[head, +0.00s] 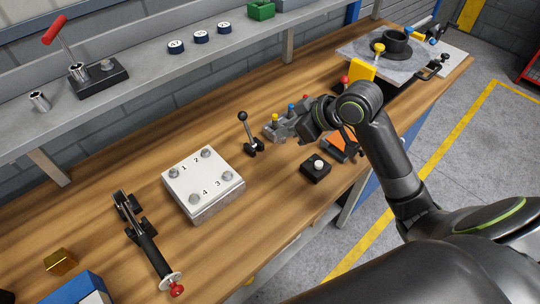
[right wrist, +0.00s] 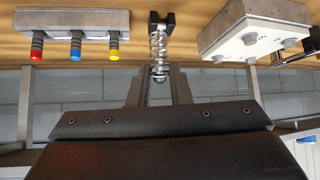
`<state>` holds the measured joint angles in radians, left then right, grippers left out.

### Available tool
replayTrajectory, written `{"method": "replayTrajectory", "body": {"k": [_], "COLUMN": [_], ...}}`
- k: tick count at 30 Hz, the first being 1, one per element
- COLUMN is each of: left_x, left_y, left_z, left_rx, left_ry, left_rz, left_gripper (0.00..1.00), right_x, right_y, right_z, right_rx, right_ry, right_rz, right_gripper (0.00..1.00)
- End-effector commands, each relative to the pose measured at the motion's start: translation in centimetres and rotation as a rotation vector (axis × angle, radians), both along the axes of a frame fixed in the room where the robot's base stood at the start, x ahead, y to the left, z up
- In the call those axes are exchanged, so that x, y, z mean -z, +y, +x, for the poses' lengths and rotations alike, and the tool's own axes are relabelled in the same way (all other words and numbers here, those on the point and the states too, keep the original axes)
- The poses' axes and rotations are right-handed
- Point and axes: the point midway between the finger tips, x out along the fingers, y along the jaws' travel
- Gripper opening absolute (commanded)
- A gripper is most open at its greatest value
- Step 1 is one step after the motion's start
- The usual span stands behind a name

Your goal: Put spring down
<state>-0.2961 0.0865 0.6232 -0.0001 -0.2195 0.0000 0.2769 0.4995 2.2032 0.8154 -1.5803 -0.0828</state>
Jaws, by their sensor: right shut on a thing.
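The spring (right wrist: 157,45) is a shiny metal coil in the right wrist view. My right gripper (right wrist: 158,88) is shut on one end of it, and the coil extends out from between the grey fingers. A black part shows at its far end; I cannot tell whether it touches the spring. In the head view my right gripper (head: 306,130) is above the bench beside the grey block with coloured pins (head: 283,130). The spring cannot be made out there. My left gripper is not in view.
A black lever (head: 250,135) stands between the pin block and a white numbered box (head: 203,178). A black button box (head: 316,168) is near the front edge. A toggle clamp (head: 145,235) lies left. Bare wood lies between the button box and white box.

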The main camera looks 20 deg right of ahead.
Motion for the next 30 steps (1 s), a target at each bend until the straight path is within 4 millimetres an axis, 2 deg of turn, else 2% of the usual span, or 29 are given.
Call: {"method": "replayTrajectory", "body": {"k": [1,3,6,10,15,18,28,29,30], "left_x": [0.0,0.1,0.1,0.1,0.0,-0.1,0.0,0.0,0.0], "left_y": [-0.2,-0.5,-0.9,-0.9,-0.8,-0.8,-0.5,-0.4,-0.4], "left_z": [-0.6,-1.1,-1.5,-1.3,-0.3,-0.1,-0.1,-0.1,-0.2], "left_rx": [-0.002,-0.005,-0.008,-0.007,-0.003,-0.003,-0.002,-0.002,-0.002], "left_ry": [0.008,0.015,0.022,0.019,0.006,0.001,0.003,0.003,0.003], "left_rz": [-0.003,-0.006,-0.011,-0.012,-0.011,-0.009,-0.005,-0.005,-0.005], "left_gripper": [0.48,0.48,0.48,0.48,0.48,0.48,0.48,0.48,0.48], "right_x": [1.3,2.5,3.7,4.9,7.3,7.9,8.2,8.2,8.2], "right_y": [0.1,0.0,0.0,0.1,0.0,0.0,0.0,0.0,0.0], "right_z": [-0.1,-0.1,-0.1,0.0,-0.1,0.0,0.0,0.0,0.0], "right_rx": [0.001,0.002,0.001,0.001,0.002,0.001,0.000,0.001,0.001], "right_ry": [0.007,0.006,0.004,0.003,0.004,0.001,0.000,0.000,0.000], "right_rz": [0.005,0.003,0.002,0.003,0.003,0.000,0.000,-0.001,-0.001], "right_gripper": [0.00,0.00,0.00,0.00,0.00,0.00,0.00,0.19,0.24]}}
